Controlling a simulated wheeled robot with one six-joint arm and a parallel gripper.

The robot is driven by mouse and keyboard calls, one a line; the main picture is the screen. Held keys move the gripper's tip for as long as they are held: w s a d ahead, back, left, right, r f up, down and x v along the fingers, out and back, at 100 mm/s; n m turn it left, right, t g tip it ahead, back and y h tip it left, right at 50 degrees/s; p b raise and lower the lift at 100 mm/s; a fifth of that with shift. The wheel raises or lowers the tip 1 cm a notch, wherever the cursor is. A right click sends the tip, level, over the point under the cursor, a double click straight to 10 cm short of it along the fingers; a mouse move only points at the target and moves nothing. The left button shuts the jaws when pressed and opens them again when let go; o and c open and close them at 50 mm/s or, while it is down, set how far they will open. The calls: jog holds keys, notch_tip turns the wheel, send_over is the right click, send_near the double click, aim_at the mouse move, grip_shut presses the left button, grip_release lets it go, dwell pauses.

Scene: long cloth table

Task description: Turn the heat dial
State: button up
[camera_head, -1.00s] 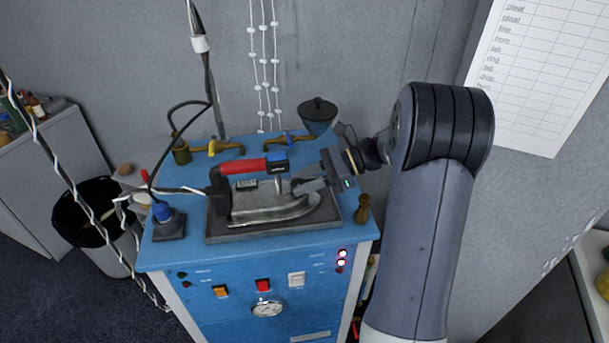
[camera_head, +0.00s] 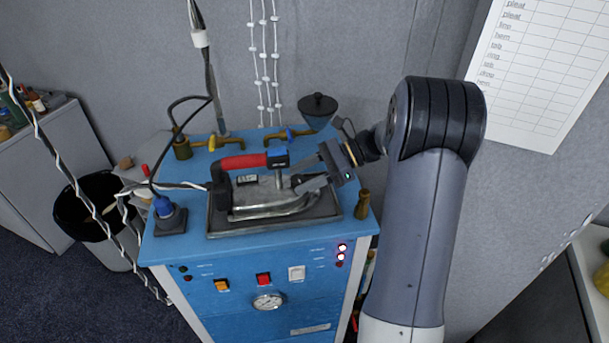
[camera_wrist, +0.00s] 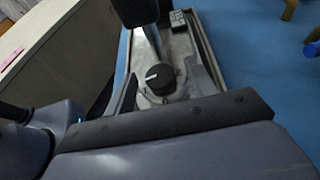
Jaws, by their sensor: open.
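The iron (camera_head: 272,204) with a red and black handle (camera_head: 243,162) lies on a dark tray (camera_head: 330,227) on top of the blue cabinet. Its heat dial (camera_wrist: 160,78) is a round black knob with a white mark, seen close in the wrist view. My gripper (camera_head: 298,172) is open at the iron's right end. In the wrist view my fingers (camera_wrist: 163,84) stand on either side of the dial. I cannot tell whether they touch it. In the head view the dial is hidden by the gripper.
Brass valves (camera_head: 290,134) and a dark funnel (camera_head: 318,110) stand at the cabinet's back. A small brass figure (camera_head: 363,204) is at right of the tray, and a blue plug box (camera_head: 170,217) at left. Cables rise on the left. The cabinet front has switches and a gauge (camera_head: 268,301).

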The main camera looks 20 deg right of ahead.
jog(key=b+v, duration=0.2)
jog(key=v, duration=0.8)
jog(key=shift+d+r, duration=0.15)
jog(key=shift+d, duration=0.25)
jog(key=p+x, duration=0.2)
jog(key=x, duration=0.9)
jog(key=shift+s, duration=0.1)
jog(key=shift+d, duration=0.1)
jog(key=shift+r, duration=0.15)
